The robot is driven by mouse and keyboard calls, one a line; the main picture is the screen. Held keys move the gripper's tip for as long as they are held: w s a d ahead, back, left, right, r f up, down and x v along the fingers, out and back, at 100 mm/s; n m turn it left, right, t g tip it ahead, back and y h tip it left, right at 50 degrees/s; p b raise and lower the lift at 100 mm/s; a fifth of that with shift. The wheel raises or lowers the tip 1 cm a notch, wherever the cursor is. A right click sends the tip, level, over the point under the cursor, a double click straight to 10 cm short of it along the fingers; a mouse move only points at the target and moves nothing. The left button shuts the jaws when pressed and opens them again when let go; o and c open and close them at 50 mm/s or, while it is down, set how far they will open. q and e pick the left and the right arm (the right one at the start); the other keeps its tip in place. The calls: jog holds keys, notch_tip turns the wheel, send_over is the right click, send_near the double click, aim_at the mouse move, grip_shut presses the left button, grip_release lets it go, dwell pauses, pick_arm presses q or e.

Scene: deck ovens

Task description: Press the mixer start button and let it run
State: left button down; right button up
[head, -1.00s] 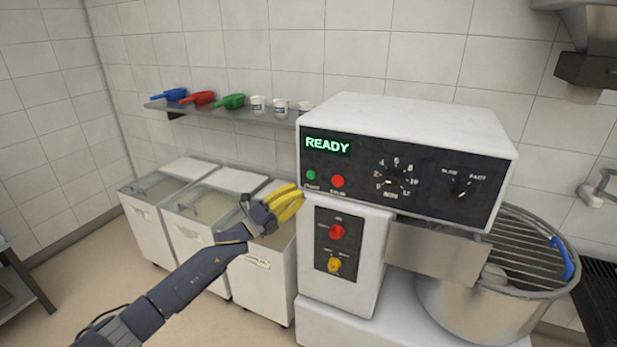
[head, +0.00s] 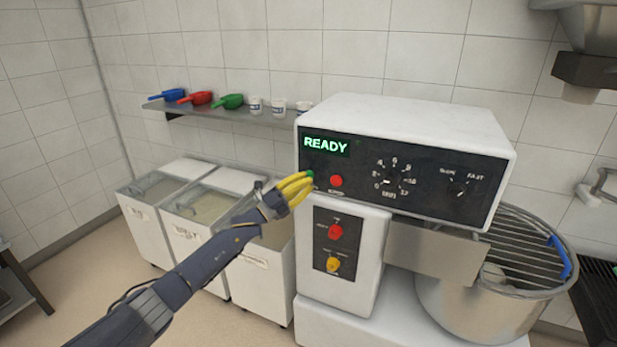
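The white mixer (head: 415,120) stands at the centre right, its dark control panel facing me. Its display (head: 325,146) reads READY in green. The green start button (head: 310,174) is mostly hidden behind the yellow fingertips of my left gripper (head: 306,183). The fingers look close together, with no object seen between them. I cannot tell if the tips touch the button or stop just short of it. The red stop button (head: 336,181) is just right of the fingertips. The steel bowl (head: 480,305) sits under a wire guard (head: 525,250). My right gripper is not in view.
The timer dial (head: 389,182) and speed dial (head: 457,190) are to the right. White ingredient bins (head: 262,285) stand left of the mixer, below a shelf (head: 225,113) with scoops and cups.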

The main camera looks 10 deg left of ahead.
pick_arm(q)
jog(key=shift+w+d, duration=0.1)
jog(key=shift+w, duration=0.4)
jog(key=shift+w, duration=0.15)
dwell(1.3)
jog(key=shift+w+d, duration=0.1)
jog(key=shift+w, duration=0.15)
jog(key=shift+w, duration=0.5)
dwell(0.9)
jog(key=shift+s, duration=0.9)
jog(key=shift+s, duration=0.1)
jog(key=shift+s+a, duration=0.25)
jog(key=shift+s, duration=0.95)
jog(key=shift+s+a, duration=0.25)
jog(key=shift+s, duration=0.95)
